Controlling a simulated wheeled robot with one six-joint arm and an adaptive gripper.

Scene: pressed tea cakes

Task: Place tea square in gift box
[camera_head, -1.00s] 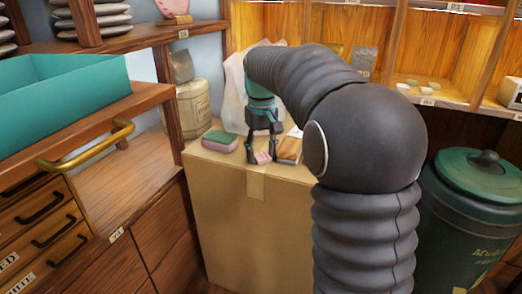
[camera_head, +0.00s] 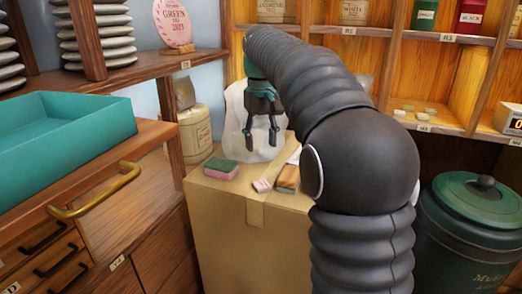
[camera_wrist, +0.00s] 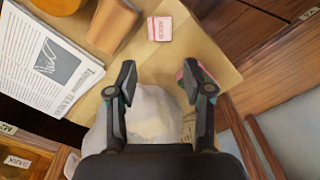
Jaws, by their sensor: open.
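The tea square, a small pink and white wrapped block (camera_head: 262,185), lies on top of the cardboard carton (camera_head: 222,225). In the wrist view the square (camera_wrist: 160,28) shows red print on its top face. My gripper (camera_head: 260,145) is open and empty, above and apart from the square. In the wrist view its spread fingers (camera_wrist: 158,75) have nothing between them, and the square lies beyond the tips. A teal open box (camera_head: 60,135), possibly the gift box, sits on the wooden counter at left; its visible inside looks empty.
A green and pink sponge (camera_head: 221,168) lies left of the square, and a wooden block (camera_head: 287,178) lies close on its right. A whitish bag (camera_head: 236,115) stands behind my gripper. A brass rail (camera_head: 100,192) edges the counter. A green lidded bin (camera_head: 480,215) stands at right.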

